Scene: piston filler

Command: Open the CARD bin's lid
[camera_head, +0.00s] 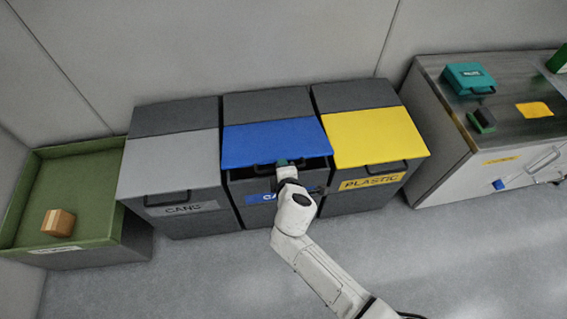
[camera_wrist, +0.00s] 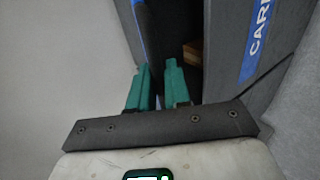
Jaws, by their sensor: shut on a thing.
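The CARD bin (camera_head: 277,215) is the middle of three bins, with a blue lid (camera_head: 265,140). The lid's front edge is raised a little, leaving a dark gap above the bin's front. My gripper (camera_head: 287,163) is at that front edge, shut on the lid's handle (camera_head: 263,167). In the wrist view the teal fingers of my gripper (camera_wrist: 159,70) are close together; the grip on the handle is mostly hidden there. The wrist view also shows the blue lid edge (camera_wrist: 140,15), the CARD label (camera_wrist: 258,40) and a brown object (camera_wrist: 193,52) inside the gap.
The CANS bin (camera_head: 180,211) stands left and the yellow-lidded PLASTIC bin (camera_head: 375,150) right, both shut. A green tray (camera_head: 72,155) with a brown block (camera_head: 58,222) is at far left. A metal-topped cabinet (camera_head: 490,130) is at right. The floor in front is clear.

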